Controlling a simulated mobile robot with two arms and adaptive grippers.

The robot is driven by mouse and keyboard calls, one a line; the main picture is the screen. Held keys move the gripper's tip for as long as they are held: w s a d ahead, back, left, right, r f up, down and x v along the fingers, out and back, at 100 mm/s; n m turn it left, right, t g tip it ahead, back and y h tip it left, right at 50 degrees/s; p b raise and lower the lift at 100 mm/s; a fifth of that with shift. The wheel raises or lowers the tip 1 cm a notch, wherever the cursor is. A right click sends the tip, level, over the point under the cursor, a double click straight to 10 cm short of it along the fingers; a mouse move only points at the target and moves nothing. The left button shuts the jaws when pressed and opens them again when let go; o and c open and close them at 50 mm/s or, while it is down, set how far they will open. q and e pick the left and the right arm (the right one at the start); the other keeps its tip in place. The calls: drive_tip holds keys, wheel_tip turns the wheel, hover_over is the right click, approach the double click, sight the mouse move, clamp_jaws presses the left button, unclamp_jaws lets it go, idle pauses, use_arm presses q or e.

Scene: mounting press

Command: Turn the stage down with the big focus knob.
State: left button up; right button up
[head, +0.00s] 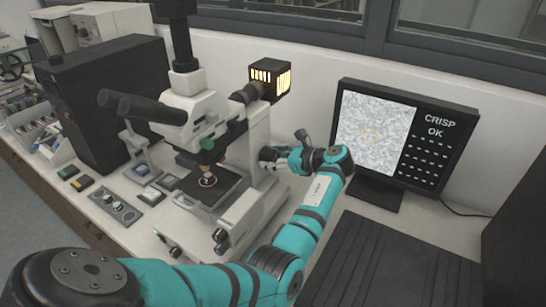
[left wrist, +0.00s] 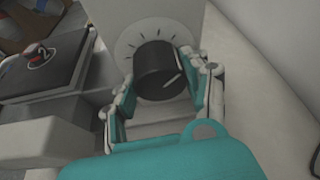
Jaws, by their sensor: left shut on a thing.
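The microscope (head: 250,170) stands on the bench with its dark stage (head: 228,184) under the objective (head: 207,144). A round specimen lies on the stage. The big focus knob (left wrist: 158,68) is a black cylinder with a white mark on its face, in front of a pale graduated dial. My left gripper (head: 268,154) reaches the side of the microscope. In the left wrist view its fingers (left wrist: 160,82) stand on both sides of the knob, shut on it. The stage also shows in that view (left wrist: 30,75) at the left. My right gripper is not in view.
A monitor (head: 405,135) behind my forearm shows a grey image and the words CRISP OK. A black box (head: 105,100) stands left of the microscope. Small boxes and a control unit (head: 115,207) lie on the bench. A dark ribbed panel (head: 390,265) fills the front right.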

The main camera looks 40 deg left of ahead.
use_arm(q)
drive_tip(key=shift+r+n+t+p, duration=0.1)
drive_tip(key=shift+n+t+p, duration=0.6)
drive_tip(key=shift+n, duration=0.2)
drive_tip(key=shift+n+t+y, duration=0.4)
drive_tip(key=shift+n+t, duration=0.2)
drive_tip(key=shift+n, duration=0.6)
drive_tip(key=o, duration=1.2)
drive_tip(key=shift+c, duration=0.2)
drive_tip(key=v, duration=1.2)
drive_tip(key=shift+s, duration=0.1)
